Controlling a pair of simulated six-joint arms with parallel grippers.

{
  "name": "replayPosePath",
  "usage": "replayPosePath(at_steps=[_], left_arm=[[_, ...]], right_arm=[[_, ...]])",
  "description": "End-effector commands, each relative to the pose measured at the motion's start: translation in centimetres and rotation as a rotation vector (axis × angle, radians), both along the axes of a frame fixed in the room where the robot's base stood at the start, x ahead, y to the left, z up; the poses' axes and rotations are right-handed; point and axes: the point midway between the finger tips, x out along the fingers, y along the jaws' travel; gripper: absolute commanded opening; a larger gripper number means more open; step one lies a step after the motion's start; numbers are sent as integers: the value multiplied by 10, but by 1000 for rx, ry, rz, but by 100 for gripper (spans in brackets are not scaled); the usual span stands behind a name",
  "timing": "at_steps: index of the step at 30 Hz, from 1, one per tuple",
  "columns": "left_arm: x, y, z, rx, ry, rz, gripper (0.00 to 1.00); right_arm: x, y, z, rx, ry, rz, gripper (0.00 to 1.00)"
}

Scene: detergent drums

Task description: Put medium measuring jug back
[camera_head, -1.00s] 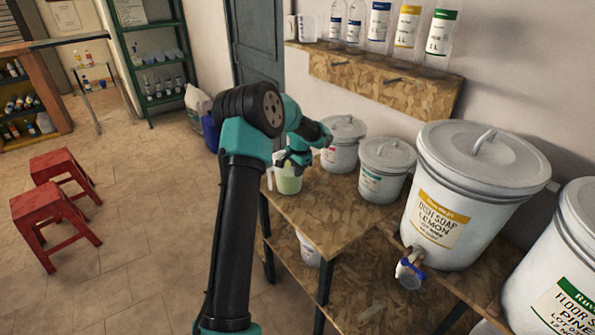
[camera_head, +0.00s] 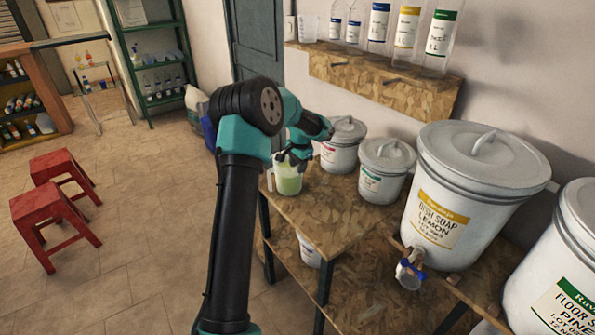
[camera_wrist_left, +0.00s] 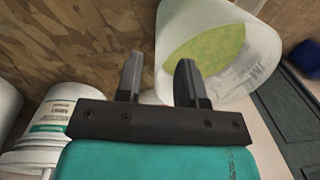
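A clear measuring jug (camera_head: 289,181) with pale green liquid stands on the far left corner of the wooden table in the head view. Its handle is on its left side. It also shows in the left wrist view (camera_wrist_left: 245,70), with yellow-green liquid inside. My left gripper (camera_head: 297,162) is at the jug's rim, on the side toward the drums. In the left wrist view its two fingers (camera_wrist_left: 160,65) are apart, the right one overlapping the jug's edge. I cannot tell whether either finger touches the jug. My right gripper is not in view.
Two small lidded drums (camera_head: 385,172) (camera_head: 342,150) stand close beside the jug. A large dish soap drum (camera_head: 470,200) with a tap is nearer. A wall shelf (camera_head: 380,85) holds several labelled bottles and a clear jug (camera_head: 309,28). The table front (camera_head: 325,215) is clear.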

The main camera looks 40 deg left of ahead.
Motion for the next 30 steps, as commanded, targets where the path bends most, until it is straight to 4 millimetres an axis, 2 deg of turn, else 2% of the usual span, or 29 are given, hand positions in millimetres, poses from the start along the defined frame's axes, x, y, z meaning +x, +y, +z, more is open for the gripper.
replayPosePath(at_steps=[9, 15, 19, 30], left_arm=[[2, -5, 61, 1, -2, 1, 35], [2, -7, 86, 0, -1, 1, 35], [2, -8, 92, -1, 0, 1, 35], [2, -7, 92, -1, 0, 1, 35]], right_arm=[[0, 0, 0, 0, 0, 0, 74], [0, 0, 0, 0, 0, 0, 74], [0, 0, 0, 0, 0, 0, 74], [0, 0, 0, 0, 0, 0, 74]])
